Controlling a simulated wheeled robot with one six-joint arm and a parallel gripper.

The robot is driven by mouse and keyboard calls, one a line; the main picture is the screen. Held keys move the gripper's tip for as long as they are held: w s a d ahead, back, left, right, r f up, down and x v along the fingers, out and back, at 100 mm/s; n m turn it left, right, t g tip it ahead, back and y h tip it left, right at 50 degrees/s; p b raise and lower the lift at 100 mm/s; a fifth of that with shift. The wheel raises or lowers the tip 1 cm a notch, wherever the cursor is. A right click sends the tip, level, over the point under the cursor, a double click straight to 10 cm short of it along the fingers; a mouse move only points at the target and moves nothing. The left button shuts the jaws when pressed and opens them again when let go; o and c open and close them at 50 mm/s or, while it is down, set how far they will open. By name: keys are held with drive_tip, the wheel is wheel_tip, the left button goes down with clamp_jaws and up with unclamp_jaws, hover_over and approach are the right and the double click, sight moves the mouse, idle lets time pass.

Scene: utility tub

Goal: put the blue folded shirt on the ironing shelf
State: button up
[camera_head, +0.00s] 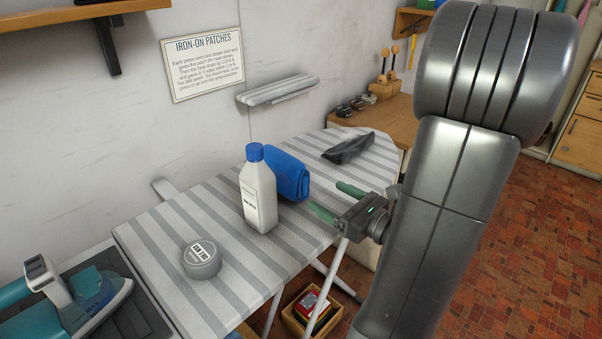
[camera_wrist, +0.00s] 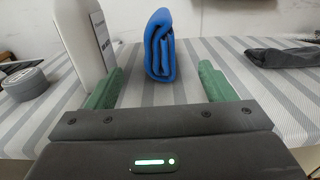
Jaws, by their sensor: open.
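The blue folded shirt (camera_head: 288,172) lies on the striped ironing board, partly hidden by the white bottle in the head view. In the wrist view the shirt (camera_wrist: 160,47) shows its folded edge, ahead of and between my fingers. My gripper (camera_head: 335,200) is open and empty over the near edge of the board, its green fingers (camera_wrist: 161,88) apart and pointing at the shirt without touching it. The ironing shelf (camera_head: 278,90), a small striped ledge, is on the wall behind the board and looks bare.
A white bottle (camera_head: 259,192) with a blue cap stands close left of the shirt; in the wrist view it (camera_wrist: 84,45) is beside my left finger. A grey round tin (camera_head: 202,259) sits at left. A dark cloth (camera_head: 348,148) lies at right. An iron (camera_head: 85,290) is at lower left.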

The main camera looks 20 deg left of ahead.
sight(305, 184)
drive_tip(key=x, duration=0.8)
drive_tip(key=shift+a, duration=0.25)
drive_tip(key=x, duration=0.3)
drive_tip(key=shift+a+f, duration=0.35)
drive_tip(key=shift+a, duration=0.1)
drive_tip(key=shift+w+a, duration=0.2)
drive_tip(key=shift+a, duration=0.35)
drive_tip(key=shift+c, duration=0.5)
drive_tip(key=shift+r, duration=0.1)
drive_tip(key=c, duration=1.2)
